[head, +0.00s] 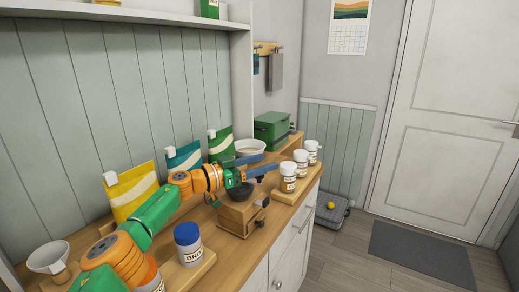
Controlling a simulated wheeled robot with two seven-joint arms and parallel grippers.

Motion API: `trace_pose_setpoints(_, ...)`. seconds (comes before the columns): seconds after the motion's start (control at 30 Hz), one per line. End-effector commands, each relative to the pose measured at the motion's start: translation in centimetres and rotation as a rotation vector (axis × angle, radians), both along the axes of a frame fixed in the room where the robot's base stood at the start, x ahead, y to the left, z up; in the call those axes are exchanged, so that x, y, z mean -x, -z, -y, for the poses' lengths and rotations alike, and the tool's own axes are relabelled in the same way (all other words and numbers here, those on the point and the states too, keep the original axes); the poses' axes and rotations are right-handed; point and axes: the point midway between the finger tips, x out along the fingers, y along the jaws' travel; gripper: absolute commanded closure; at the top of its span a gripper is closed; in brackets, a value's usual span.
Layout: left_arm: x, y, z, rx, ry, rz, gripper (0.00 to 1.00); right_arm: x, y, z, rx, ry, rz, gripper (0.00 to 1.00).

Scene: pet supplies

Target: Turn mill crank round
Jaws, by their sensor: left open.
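The mill (236,218) is a small wooden box with a dark hopper on top, standing on the wooden counter near its front edge. A small dark knob shows at its upper right and another low on its front. My left gripper (269,161) reaches over the mill from the left, its two blue fingers apart with nothing seen between them. The gripper and wrist cover part of the mill's top, so I cannot make out the crank clearly or tell whether a finger touches it. My right gripper is not in view.
Several white-lidded jars (288,178) stand on a board right of the mill. A blue-lidded jar (188,243) stands front left. Yellow (135,190), teal and green bags line the wall. A white bowl (250,146) and green box (272,128) are behind the gripper.

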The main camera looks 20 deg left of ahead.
Motion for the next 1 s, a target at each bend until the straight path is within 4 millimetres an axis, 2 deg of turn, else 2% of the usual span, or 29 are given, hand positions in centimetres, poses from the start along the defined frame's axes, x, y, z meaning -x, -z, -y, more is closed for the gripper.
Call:
trace_pose_setpoints(0.03,0.5,-1.1,0.1,-0.002,0.003,-0.001,0.34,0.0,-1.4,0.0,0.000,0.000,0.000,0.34)
trace_pose_setpoints(0.07,0.8,-1.4,0.3,-0.002,0.003,-0.002,0.34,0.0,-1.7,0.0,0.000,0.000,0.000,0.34)
trace_pose_setpoints(0.2,2.4,-3.1,0.8,-0.003,0.001,0.001,0.34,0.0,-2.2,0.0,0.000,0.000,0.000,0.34)
trace_pose_setpoints(0.3,3.9,-5.2,1.4,-0.004,-0.001,0.003,0.34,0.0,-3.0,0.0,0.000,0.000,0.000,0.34)
trace_pose_setpoints(0.43,6.3,-6.2,2.3,-0.002,-0.001,0.000,0.34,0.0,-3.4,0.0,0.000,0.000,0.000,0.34)
trace_pose_setpoints(0.6,9.6,-8.1,3.6,-0.001,-0.002,0.000,0.34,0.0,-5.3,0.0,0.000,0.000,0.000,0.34)
trace_pose_setpoints(0.8,11.9,-8.9,4.6,0.000,-0.001,-0.001,0.34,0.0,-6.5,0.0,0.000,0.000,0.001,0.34)
trace_pose_setpoints(1.0,12.3,-8.8,4.8,0.001,0.000,-0.001,0.34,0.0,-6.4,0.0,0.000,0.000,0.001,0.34)
